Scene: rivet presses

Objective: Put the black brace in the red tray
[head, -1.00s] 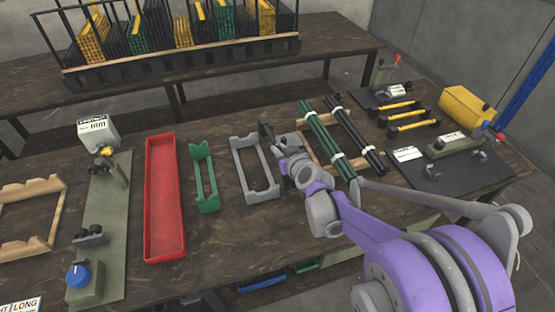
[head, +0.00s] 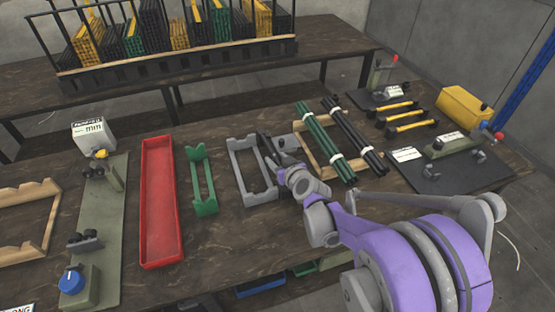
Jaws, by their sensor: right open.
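The red tray (head: 161,205) lies left of the middle of the table, long, shallow and empty. My right gripper (head: 266,152) is open, with its dark fingers over the right part of a grey cradle (head: 240,172). I cannot clearly make out a single black brace; dark shapes at the cradle blend with the fingers, and the gripper hides part of that area. A bundle of black bars (head: 352,136) with white ties lies to the right on a wooden frame. My left gripper is out of view.
A green cradle (head: 203,182) stands between the red tray and grey cradle. A bundle of green bars (head: 323,140) lies beside the black bundle. An olive press plate (head: 98,205) is left of the tray. Yellow bars (head: 405,115) lie at right.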

